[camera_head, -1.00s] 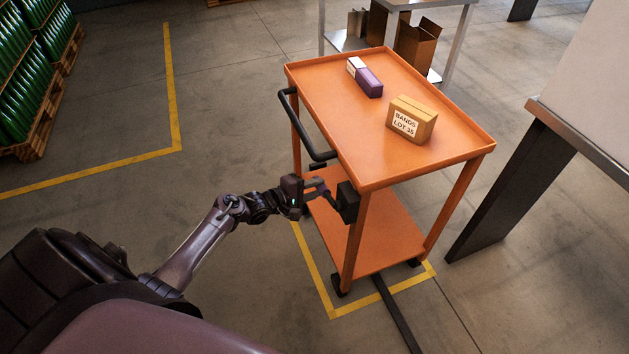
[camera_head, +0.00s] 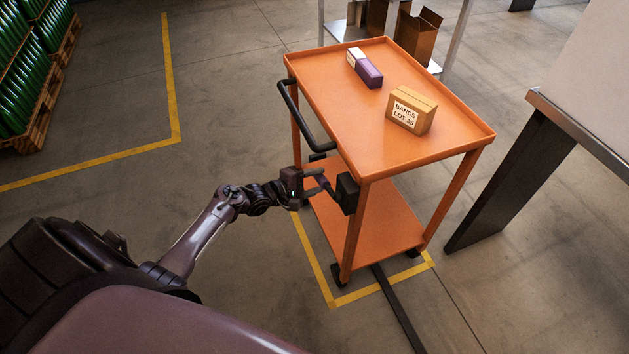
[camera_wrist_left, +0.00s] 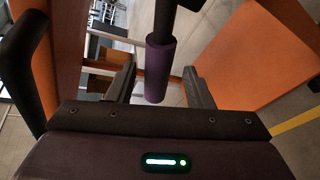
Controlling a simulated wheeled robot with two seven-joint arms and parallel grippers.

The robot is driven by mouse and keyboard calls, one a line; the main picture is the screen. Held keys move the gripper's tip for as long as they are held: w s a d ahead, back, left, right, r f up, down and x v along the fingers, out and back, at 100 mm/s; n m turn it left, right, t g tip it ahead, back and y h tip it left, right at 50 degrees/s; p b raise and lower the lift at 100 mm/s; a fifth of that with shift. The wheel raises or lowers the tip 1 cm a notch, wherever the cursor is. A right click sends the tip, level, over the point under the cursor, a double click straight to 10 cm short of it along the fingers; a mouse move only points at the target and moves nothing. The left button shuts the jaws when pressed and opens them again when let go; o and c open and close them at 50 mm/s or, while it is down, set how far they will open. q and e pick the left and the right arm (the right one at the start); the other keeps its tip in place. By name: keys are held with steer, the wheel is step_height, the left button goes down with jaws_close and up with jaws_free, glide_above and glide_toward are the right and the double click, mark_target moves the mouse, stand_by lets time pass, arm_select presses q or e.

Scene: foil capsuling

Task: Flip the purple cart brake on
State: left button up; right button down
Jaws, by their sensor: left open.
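An orange cart (camera_head: 440,100) stands on the floor, with a black brake housing (camera_head: 347,194) at its near corner post. A lever runs from the housing to my left gripper (camera_head: 314,183). In the left wrist view the lever's purple grip (camera_wrist_left: 160,70) hangs between the two fingers of my left gripper (camera_wrist_left: 162,88). The fingers are open, with a gap visible on both sides of the grip. In the head view the fingers partly hide the lever's end. My right gripper is not in view.
A black push handle (camera_head: 303,122) sticks out from the cart's left side, above my left gripper. On the cart's top lie a purple and white box (camera_head: 369,74) and a carton (camera_head: 412,110). A dark-legged table (camera_head: 510,185) stands at right.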

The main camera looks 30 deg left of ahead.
arm_select(q)
steer(key=p+v, duration=0.1)
steer(key=v, duration=0.6)
steer(key=shift+s+a, duration=0.2)
steer(key=shift+s, duration=0.15)
steer(key=shift+r, duration=0.1)
steer(key=s+d+f+m+g+y+p, duration=0.1)
steer(key=s+d+f+m+g+y, duration=0.2)
steer(key=s+f, duration=0.6)
steer(key=s+d+f+m+g+p, duration=0.1)
steer(key=s+d+f+m+g, duration=0.25)
steer(key=f, duration=0.85)
steer(key=s+d+f+m+g+y, duration=0.1)
steer(key=s+f+m, duration=0.3)
steer(key=s, duration=0.5)
steer(key=s+d+f+m+g+y, duration=0.1)
steer(key=s+d+f+m+g, duration=0.2)
steer(key=s, duration=0.7)
steer(key=s+d+f+m+g+y, duration=0.1)
steer(key=s+f+m+g, duration=0.1)
steer(key=s+f+m, duration=0.3)
steer(key=s+f, duration=0.1)
steer(key=s, duration=0.3)
steer(key=shift+s+d+p, duration=0.35)
steer(key=shift+s+d, duration=0.05)
steer(key=shift+m, duration=0.25)
